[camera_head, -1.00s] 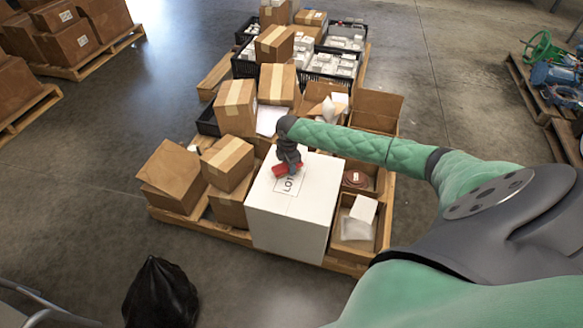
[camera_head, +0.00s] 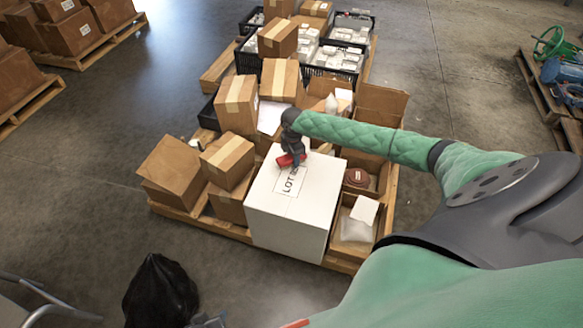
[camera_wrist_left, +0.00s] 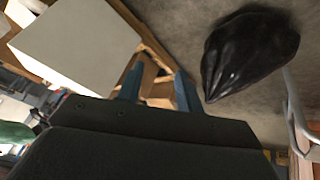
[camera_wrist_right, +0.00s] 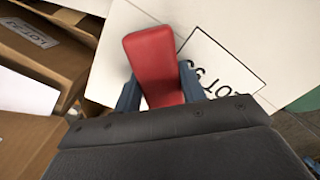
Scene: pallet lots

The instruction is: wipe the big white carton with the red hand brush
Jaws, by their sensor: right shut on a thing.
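The big white carton (camera_head: 285,222) stands upright at the near end of the loaded pallet, with a printed LOT label on its top. My right gripper (camera_head: 296,156) is shut on the red hand brush (camera_head: 286,161), over the far part of the carton's top, by the label. In the right wrist view the brush (camera_wrist_right: 155,62) sits between the fingers and covers part of the label. I cannot tell whether its underside touches the carton. My left gripper (camera_wrist_left: 158,88) is open and empty; its wrist view shows the carton (camera_wrist_left: 75,45) at upper left.
Brown cartons (camera_head: 228,160) crowd the left of the white carton. An open brown box (camera_head: 352,250) with white packets is on its right. A black bag (camera_head: 160,292) lies on the floor at front left.

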